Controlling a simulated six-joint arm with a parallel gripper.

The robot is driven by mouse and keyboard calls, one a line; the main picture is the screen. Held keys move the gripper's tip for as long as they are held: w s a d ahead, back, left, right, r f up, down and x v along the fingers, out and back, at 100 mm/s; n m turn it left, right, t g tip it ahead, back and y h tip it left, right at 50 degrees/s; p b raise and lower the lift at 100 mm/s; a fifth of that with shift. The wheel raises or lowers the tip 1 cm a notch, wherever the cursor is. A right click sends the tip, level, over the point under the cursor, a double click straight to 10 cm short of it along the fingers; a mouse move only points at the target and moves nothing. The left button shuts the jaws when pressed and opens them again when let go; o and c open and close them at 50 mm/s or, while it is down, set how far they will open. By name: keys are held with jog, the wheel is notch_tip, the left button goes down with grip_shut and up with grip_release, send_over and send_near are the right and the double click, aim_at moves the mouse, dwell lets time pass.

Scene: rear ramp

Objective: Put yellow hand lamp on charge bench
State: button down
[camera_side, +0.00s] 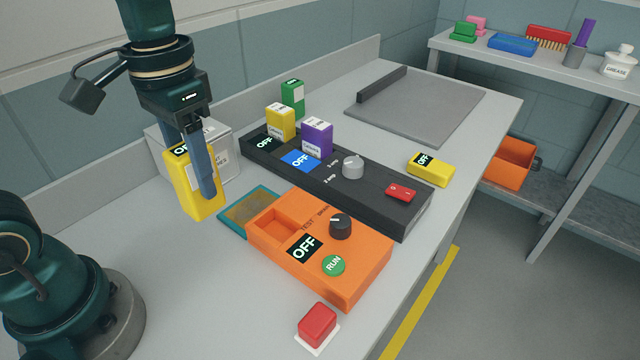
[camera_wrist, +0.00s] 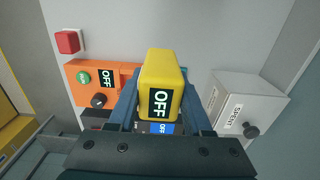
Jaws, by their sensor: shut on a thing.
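My gripper (camera_side: 203,188) is shut on a yellow hand lamp (camera_side: 181,185), a block with a black OFF panel and a pale label, held upright left of the dark charge bench. In the wrist view, the yellow hand lamp (camera_wrist: 163,72) sits between both fingers, its OFF panel facing the camera. I cannot tell whether its lower end touches the table. The charge bench (camera_side: 395,212) is a long black unit with two OFF panels, a silver knob and a red switch. A yellow pack (camera_side: 280,124) and a purple pack (camera_side: 317,140) stand upright at it.
An orange tester (camera_side: 358,275) with an empty recess and a teal-edged tray (camera_side: 236,215) lie in front. A white SPENT box (camera_wrist: 245,105) is close to the held lamp. Another yellow OFF block (camera_side: 430,170), green pack (camera_side: 293,97) and red button (camera_side: 317,323) are nearby.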

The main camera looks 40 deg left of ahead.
jog(key=shift+s+d+f, duration=0.25)
jog(key=shift+d+f, duration=1.55)
jog(key=shift+d, duration=0.05)
jog(key=shift+s+d+f, duration=0.25)
jog(key=shift+d+f, duration=1.5)
jog(key=shift+d, duration=0.15)
jog(key=shift+s+d+f, duration=0.25)
jog(key=shift+d+f, duration=1.55)
jog(key=shift+d, duration=0.05)
jog(key=shift+f, duration=0.15)
jog(key=shift+c, duration=1.6)
grip_release()
